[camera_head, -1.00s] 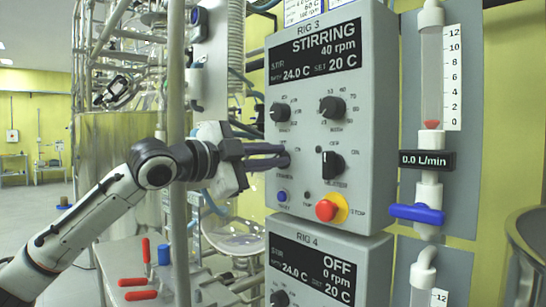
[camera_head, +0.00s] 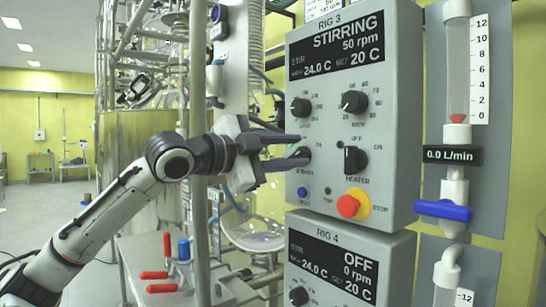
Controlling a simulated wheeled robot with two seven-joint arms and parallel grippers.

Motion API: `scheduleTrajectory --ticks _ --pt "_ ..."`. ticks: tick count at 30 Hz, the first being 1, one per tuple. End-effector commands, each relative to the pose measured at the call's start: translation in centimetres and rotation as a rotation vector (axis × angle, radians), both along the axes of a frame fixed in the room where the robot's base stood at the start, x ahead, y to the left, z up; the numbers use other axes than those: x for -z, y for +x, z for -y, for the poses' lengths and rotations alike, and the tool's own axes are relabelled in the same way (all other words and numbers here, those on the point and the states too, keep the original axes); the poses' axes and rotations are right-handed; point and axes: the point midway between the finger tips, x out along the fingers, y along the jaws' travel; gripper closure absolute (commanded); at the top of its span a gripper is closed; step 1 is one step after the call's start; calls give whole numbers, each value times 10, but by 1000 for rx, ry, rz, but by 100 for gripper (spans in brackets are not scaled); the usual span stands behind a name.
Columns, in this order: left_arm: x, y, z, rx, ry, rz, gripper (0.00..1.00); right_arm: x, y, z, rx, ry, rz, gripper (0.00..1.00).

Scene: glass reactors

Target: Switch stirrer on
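The Rig 3 control box (camera_head: 404,165) stands right of centre, and its display (camera_head: 341,48) reads STIRRING, 50 rpm. My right gripper is out of view.
A red stop button (camera_head: 348,206) on a yellow plate sits below the heater knob. The Rig 4 box (camera_head: 392,262), showing OFF, is directly underneath. A flow meter with a blue valve handle (camera_head: 442,210) is at the right. Metal frame posts (camera_head: 197,90) stand behind my arm.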

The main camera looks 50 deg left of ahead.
Motion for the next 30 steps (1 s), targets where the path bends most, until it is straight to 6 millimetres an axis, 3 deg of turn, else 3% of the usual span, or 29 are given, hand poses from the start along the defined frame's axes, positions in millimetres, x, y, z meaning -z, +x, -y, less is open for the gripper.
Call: scheduleTrajectory --ticks 1,7,15,30 --pt "6 -6 0 0 0 2 68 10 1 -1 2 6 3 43" --pt "7 -43 -3 3 -1 6 68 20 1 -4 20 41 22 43" --pt "2 -86 -7 2 1 2 68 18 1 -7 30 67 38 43" --pt "1 -94 -8 1 2 0 68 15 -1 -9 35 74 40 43"
